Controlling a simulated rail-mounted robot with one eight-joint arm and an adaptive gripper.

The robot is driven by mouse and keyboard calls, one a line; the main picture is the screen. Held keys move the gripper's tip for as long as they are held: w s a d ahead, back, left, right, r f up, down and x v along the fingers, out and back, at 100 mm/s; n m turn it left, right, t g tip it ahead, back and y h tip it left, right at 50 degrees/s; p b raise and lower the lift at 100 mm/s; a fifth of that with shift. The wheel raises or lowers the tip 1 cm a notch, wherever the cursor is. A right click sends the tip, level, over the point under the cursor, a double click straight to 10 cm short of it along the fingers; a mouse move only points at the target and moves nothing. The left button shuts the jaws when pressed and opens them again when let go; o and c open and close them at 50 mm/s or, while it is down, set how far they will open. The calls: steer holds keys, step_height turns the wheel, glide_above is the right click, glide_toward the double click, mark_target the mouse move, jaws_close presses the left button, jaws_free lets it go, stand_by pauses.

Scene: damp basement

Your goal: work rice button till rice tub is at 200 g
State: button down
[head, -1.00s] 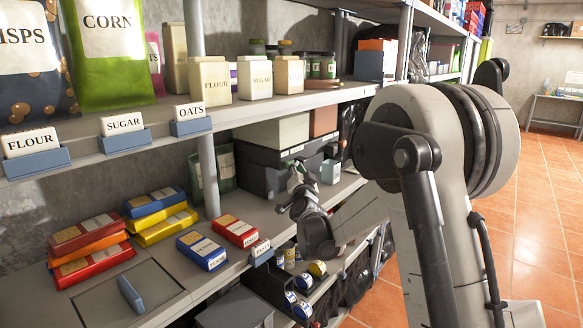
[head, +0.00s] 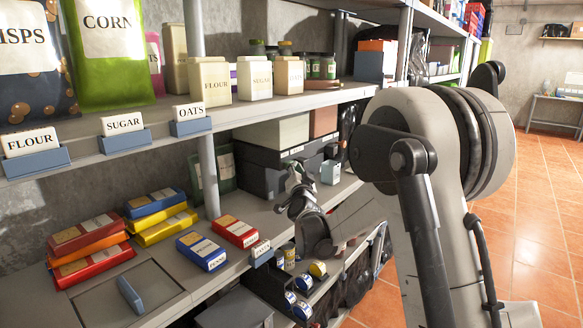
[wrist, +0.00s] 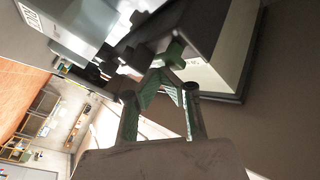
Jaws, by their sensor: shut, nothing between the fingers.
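My gripper (head: 296,183) is shut and empty above the lower shelf, beside a small pale blue-grey box (head: 330,172). In the wrist view my gripper's fingers (wrist: 160,60) come together in front of a dark box. I cannot tell whether the fingers touch anything. No rice button, rice tub or weight reading can be made out in either view.
A large dark box (head: 262,172) stands behind my gripper on the lower shelf (head: 225,262). Red, yellow and blue packets (head: 202,250) lie to the left. Canisters (head: 254,79) stand on the shelf above. Small cans (head: 302,283) sit below the front edge.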

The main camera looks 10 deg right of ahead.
steer(key=shift+w+a, duration=0.25)
steer(key=shift+w, duration=0.1)
stand_by(0.5)
steer(key=shift+s, duration=0.1)
steer(key=shift+s+d, duration=0.7)
steer(key=shift+s, duration=0.05)
steer(key=shift+s+d+b, duration=0.65)
steer(key=shift+s+d, duration=1)
steer(key=shift+s, duration=0.25)
